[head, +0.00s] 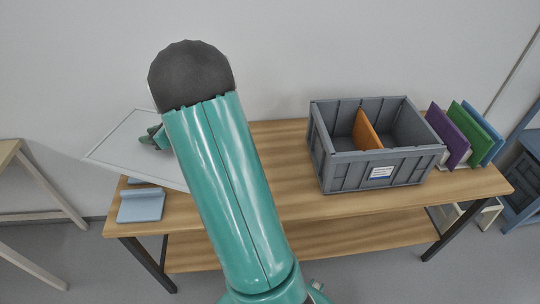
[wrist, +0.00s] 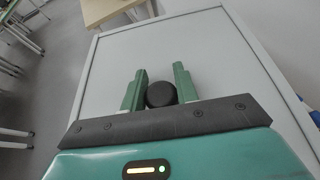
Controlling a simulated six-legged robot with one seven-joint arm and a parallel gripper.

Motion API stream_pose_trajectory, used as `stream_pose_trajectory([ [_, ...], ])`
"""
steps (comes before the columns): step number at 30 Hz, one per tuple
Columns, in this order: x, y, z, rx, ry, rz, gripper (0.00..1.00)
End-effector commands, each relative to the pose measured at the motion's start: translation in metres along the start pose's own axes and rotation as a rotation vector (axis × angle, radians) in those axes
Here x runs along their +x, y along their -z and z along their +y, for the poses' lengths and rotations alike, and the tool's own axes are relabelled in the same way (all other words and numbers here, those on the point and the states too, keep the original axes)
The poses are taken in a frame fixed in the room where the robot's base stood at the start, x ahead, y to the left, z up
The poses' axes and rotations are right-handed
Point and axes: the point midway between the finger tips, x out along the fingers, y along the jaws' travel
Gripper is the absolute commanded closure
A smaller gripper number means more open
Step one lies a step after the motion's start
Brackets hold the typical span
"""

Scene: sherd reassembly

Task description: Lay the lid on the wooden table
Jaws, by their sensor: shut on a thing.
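The lid is a flat pale grey panel (head: 118,142) with a light rim, over the left end of the wooden table (head: 300,205). It looks tilted, and it also fills much of the wrist view (wrist: 225,60). My gripper (wrist: 160,82) is shut on the lid's round black knob (wrist: 161,94), with one green finger on each side. In the head view my gripper (head: 157,137) shows at the lid's inner part, and my arm hides the lid's right side. I cannot tell whether the lid touches the table.
An open grey crate (head: 345,178) with an orange divider (head: 367,130) stands on the table's right half. Purple (head: 449,135), green (head: 475,130) and blue panels stand right of it. A light blue object (head: 141,206) lies at the table's left front. The tabletop's front middle looks clear.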

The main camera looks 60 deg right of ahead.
Motion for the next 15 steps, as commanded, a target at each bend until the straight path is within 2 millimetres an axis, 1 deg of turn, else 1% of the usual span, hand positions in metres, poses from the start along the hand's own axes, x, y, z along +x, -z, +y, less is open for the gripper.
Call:
stream_pose_trajectory([
  [1,-0.019,0.02,-0.02,-0.009,-0.031,0.003,1.0],
  [2,-0.029,0.03,-0.027,-0.021,-0.059,0.003,1.0],
  [3,-0.043,0.044,-0.035,-0.035,-0.095,0.004,1.0],
  [5,-0.065,0.064,-0.044,-0.056,-0.147,0.002,1.0],
  [6,-0.08,0.078,-0.05,-0.071,-0.18,0.002,1.0],
  [8,-0.103,0.098,-0.054,-0.09,-0.228,0.002,1.0],
  [9,-0.117,0.11,-0.056,-0.101,-0.255,0.001,1.0],
  [12,-0.147,0.134,-0.058,-0.128,-0.312,0.0,1.0],
  [15,-0.166,0.148,-0.057,-0.145,-0.347,0.0,1.0],
])
